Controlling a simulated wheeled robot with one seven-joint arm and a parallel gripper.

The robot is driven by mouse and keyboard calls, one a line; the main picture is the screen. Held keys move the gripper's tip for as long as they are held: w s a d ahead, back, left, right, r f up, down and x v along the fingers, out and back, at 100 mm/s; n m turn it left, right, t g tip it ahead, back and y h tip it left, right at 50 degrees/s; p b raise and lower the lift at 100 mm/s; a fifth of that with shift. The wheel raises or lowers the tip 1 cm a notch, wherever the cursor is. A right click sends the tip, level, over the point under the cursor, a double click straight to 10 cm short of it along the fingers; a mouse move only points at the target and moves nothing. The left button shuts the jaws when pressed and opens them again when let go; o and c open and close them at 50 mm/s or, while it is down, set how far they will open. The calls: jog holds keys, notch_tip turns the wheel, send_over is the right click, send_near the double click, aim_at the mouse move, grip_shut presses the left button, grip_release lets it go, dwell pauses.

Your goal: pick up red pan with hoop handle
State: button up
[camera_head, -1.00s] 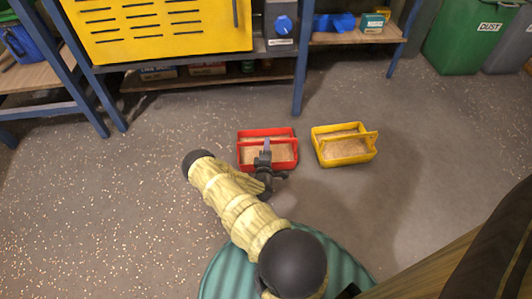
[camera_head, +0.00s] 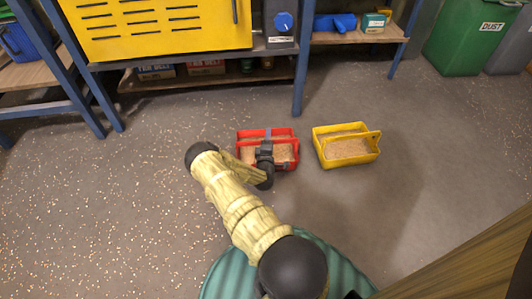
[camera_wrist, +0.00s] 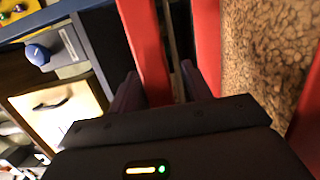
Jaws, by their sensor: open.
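The red pan (camera_head: 239,152) stands on the floor with pale grain in it. Its hoop handle (camera_head: 284,141) spans the middle. My gripper (camera_head: 267,138) is over the pan at the handle and hides part of both. In the wrist view my open gripper (camera_wrist: 160,82) has a finger on either side of a red bar, which looks like the hoop handle (camera_wrist: 143,45). Another red part (camera_wrist: 207,40) of the pan runs close by the right finger, with grain to its right. I cannot tell whether the fingers touch the bar.
A yellow pan (camera_head: 374,152) with grain stands close to the right of the red one. Behind are a blue-legged bench with a yellow cabinet (camera_head: 155,30) and a low shelf (camera_head: 205,76). A green dust bin (camera_head: 465,40) is at the far right. Loose grain is scattered on the floor.

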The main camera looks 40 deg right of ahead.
grip_shut()
dwell(1.4)
jog(key=shift+r, duration=0.15)
